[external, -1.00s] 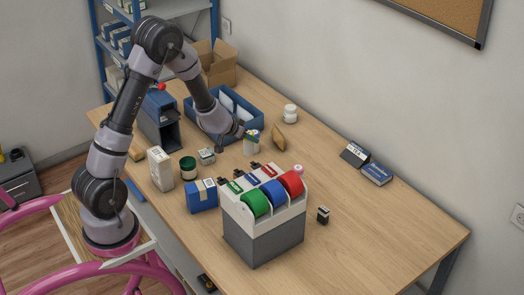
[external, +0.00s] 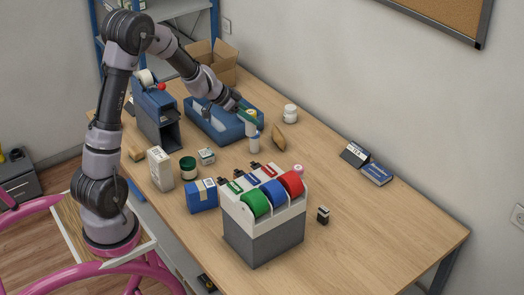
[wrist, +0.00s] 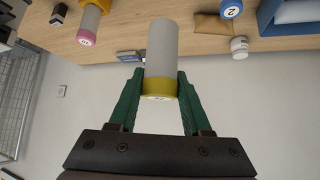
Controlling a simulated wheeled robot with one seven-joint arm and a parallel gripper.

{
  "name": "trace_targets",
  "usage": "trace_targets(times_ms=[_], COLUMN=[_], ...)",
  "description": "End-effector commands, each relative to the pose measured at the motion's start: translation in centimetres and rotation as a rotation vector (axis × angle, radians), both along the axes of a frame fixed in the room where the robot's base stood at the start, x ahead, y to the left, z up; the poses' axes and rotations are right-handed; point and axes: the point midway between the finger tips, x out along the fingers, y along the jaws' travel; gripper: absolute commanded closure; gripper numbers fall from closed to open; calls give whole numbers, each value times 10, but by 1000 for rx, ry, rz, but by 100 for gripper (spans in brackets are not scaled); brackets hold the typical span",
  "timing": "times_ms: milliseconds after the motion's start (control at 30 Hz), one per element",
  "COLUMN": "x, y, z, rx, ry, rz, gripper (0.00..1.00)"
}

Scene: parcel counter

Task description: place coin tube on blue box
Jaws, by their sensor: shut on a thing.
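My gripper (wrist: 160,95), with green fingers, is shut on a pale coin tube (wrist: 162,50) with a yellow end band. In the external view my gripper (external: 246,112) holds this tube (external: 251,127) upright above the table, beside the blue tray. A blue box (external: 202,196) with a pale label and a tan strip stands at the table's near side, left of the tape dispenser. A second tube with a blue cap (external: 254,146) stands on the table just below the held one; its blue end marked 2 (wrist: 231,8) shows in the wrist view.
The tape dispenser (external: 263,236) stands to the right of the blue box. A white carton (external: 160,170), green jar (external: 188,168) and small box (external: 206,156) stand behind it. The blue tray (external: 193,122), tan pouch (external: 278,138) and white jar (external: 290,114) are near my gripper.

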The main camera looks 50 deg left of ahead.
Motion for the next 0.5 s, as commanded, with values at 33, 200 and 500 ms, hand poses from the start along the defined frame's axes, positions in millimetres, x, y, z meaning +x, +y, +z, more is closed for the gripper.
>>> trace_targets(times_ms=[33, 200, 500], x=[-4, -48, -181], y=[-7, -29, -43], z=[6, 19, 18], rx=[3, 0, 0], ry=[-2, 0, -4], rz=[-66, -361, -847], gripper=[100, 100, 100])
